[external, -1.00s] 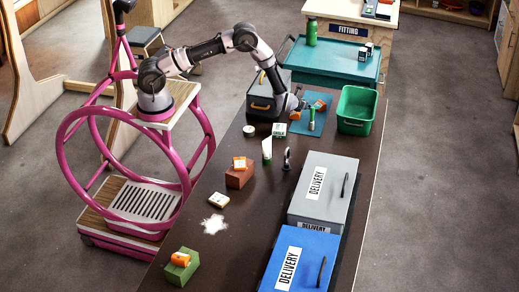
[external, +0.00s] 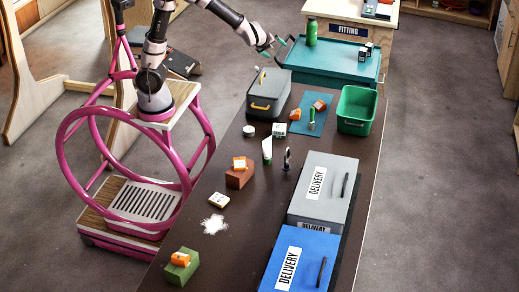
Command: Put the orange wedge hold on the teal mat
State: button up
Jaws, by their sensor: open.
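The teal mat (external: 300,126) lies on the dark table beside the green bin. A small orange piece (external: 320,104) rests on its upper right part, apart from my gripper; at this size I cannot tell surely that it is the wedge hold. My gripper (external: 270,46) is open and empty, raised beyond the table's far end, near the left side of the teal cart. Its fingers are small in the view.
Grey (external: 325,187) and blue (external: 299,258) delivery boxes fill the right side. A teal cart (external: 335,66) stands behind.

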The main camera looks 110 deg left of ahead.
jog(key=s+d+r+n+t+h, duration=0.2)
jog(key=s+d+r+n+h, duration=0.1)
jog(key=s+d, duration=0.7)
jog(key=s+d+r+n+t+h, duration=0.2)
jog(key=s+d+r+n+h, duration=0.1)
jog(key=s+d, duration=0.8)
jog(key=s+r+h, duration=0.1)
jog(key=s, duration=0.1)
jog(key=shift+s+d+n+h, duration=0.2)
jog(key=shift+s+n+h, duration=0.1)
jog(key=shift+n, duration=0.1)
